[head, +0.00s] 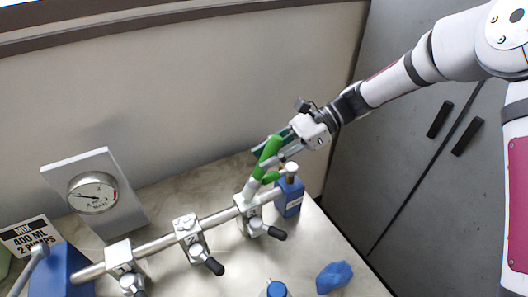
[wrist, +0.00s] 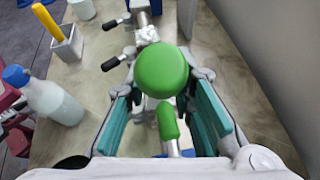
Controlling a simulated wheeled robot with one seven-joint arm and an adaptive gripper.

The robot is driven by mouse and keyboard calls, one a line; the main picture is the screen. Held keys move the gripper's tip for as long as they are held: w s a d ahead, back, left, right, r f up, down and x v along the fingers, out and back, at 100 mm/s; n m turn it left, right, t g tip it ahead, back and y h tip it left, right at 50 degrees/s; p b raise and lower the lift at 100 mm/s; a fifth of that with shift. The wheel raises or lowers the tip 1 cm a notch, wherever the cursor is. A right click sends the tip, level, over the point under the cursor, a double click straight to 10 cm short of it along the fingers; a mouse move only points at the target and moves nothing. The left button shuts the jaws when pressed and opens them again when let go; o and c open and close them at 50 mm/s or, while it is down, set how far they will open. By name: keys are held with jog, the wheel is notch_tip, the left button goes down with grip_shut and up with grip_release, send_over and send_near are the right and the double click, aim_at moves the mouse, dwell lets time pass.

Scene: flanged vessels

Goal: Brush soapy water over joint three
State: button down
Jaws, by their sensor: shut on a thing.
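My gripper (head: 277,150) is shut on a green-handled brush (head: 268,148) at the far end of the metal pipe. The handle's round green end (wrist: 162,68) fills the space between the teal finger pads in the wrist view. The brush slants down, its pale lower part (head: 250,189) at joint three (head: 246,206), the clamp marked 3. I cannot tell whether the bristles touch it, and the handle hides most of that joint in the wrist view. A small green lever (wrist: 167,121) sits on the pipe end just past the joint.
Joints two (head: 188,229) and one (head: 120,256) lie left along the pipe, with black-handled clamps. Blue supports hold it; one (head: 289,198) is at the right end. A gauge (head: 92,193) stands behind. A blue-capped bottle (wrist: 52,100) and a blue cloth (head: 335,276) are in front.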

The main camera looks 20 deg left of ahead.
aim_at(269, 142)
jog(key=shift+w+d, duration=0.1)
jog(key=shift+w, duration=0.1)
jog(key=shift+s+r+p, duration=0.15)
jog(key=shift+r+p, duration=0.2)
jog(key=shift+r, duration=2.6)
jog(key=shift+r, duration=1.55)
jog(key=shift+a, duration=0.2)
